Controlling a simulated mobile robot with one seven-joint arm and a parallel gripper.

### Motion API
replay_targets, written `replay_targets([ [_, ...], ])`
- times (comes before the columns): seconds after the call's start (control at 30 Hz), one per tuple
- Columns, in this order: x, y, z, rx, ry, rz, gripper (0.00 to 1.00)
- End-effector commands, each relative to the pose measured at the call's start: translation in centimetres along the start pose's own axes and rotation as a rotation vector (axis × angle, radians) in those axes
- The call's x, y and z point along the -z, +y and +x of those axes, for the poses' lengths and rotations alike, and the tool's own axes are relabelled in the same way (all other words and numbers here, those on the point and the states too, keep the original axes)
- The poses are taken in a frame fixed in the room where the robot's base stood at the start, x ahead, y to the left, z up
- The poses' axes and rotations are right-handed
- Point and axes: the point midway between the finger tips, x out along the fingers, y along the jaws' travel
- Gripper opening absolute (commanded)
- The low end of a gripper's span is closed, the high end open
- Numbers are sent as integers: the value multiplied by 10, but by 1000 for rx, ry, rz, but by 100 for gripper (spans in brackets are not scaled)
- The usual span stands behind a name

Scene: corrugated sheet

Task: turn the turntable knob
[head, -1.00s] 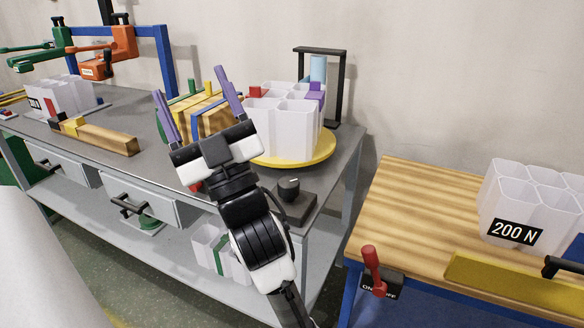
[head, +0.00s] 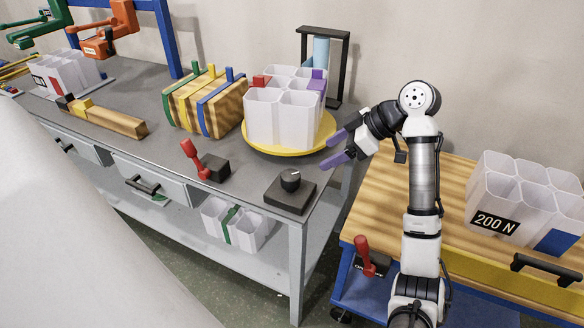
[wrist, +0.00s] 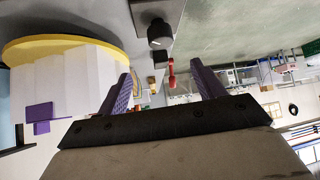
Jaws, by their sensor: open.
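The turntable knob (head: 290,180) is a dark round knob with a light mark on top, on a black square base (head: 290,198) at the grey bench's front right corner. It also shows in the wrist view (wrist: 160,34), at the top centre. The yellow turntable (head: 262,150) behind it carries white corrugated containers (head: 280,122). My gripper (head: 334,147) has purple fingers, is open and empty, and is right of and behind the knob, apart from it, by the turntable's right edge. Both fingers show in the wrist view (wrist: 163,88), with the knob beyond them.
A red lever switch (head: 192,155) stands left of the knob. Wooden blocks with coloured straps (head: 208,105) sit left of the turntable. A black frame (head: 340,75) stands behind it. A wooden-topped cart (head: 400,190) with white containers (head: 510,205) is at right.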

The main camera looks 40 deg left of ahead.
Motion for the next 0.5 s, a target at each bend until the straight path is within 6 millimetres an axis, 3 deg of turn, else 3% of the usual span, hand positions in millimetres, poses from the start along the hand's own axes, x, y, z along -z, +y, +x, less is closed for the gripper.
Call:
replay_targets([
  [0.17, -2, -2, 14, 18, -3, -5, 68],
  [0.5, -1, -4, 85, 19, -2, -3, 68],
])
